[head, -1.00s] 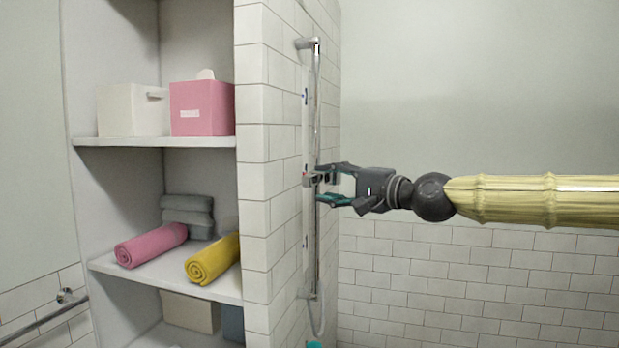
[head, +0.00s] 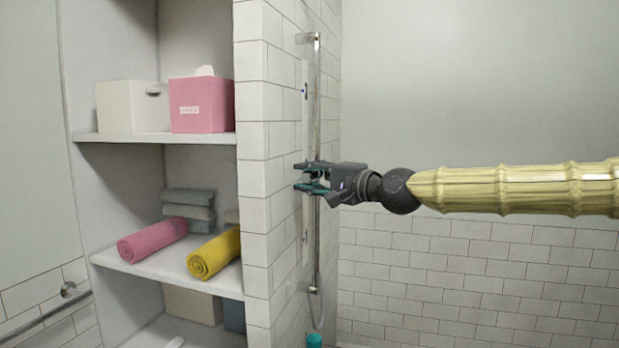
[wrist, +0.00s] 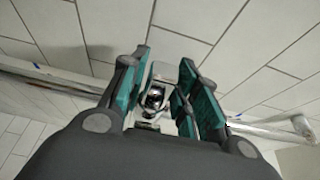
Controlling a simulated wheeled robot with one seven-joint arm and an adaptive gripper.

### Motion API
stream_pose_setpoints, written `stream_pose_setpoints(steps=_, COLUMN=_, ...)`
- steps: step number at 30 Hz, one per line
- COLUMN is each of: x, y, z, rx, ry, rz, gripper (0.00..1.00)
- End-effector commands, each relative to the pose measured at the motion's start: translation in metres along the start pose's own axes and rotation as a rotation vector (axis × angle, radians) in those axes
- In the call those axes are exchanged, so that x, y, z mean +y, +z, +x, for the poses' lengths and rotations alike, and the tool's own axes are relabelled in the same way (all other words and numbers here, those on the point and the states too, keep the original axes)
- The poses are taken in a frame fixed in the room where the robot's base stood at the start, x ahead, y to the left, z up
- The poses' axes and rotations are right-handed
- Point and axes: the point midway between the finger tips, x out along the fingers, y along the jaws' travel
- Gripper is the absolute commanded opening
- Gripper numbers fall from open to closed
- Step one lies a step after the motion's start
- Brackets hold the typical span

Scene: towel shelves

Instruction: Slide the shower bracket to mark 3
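The shower bracket (wrist: 154,98), small with chrome and dark parts, sits on the upright chrome rail (head: 316,110) fixed to the tiled wall. It shows between my teal-padded fingers in the wrist view. In the head view the fingers mostly hide the bracket. A pale strip (head: 305,125) with small blue marks runs on the wall beside the rail; my gripper covers part of it. I cannot read any mark numbers.
Left of the tiled corner, shelves hold a white box (head: 130,108), a pink box (head: 200,105), and pink (head: 152,240) and yellow (head: 214,252) rolled towels. A hose hangs at the rail's lower end. Room right of the rail is clear apart from my arm.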

Motion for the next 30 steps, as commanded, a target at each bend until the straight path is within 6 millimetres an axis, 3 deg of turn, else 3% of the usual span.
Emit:
stream_pose_setpoints(steps=1, x=0.0, y=0.0, z=0.0, rx=0.0, ry=0.0, rz=0.0, gripper=0.15)
stream_pose_setpoints(steps=4, x=0.0, y=0.0, z=0.0, rx=0.0, ry=0.0, rz=0.0, gripper=0.0)
stream_pose_setpoints(steps=10, x=-0.002, y=0.0, z=0.0, rx=0.0, ry=0.0, rz=0.0, gripper=0.0)
stream_pose_setpoints(steps=14, x=-0.014, y=0.0, z=0.0, rx=0.0, ry=-0.002, rz=-0.001, gripper=0.0)
stream_pose_setpoints(steps=17, x=-0.034, y=0.0, z=0.0, rx=0.001, ry=-0.005, rz=-0.001, gripper=0.0)
stream_pose_setpoints(steps=30, x=-0.153, y=0.0, z=-0.001, rx=0.003, ry=-0.008, rz=-0.003, gripper=0.0)
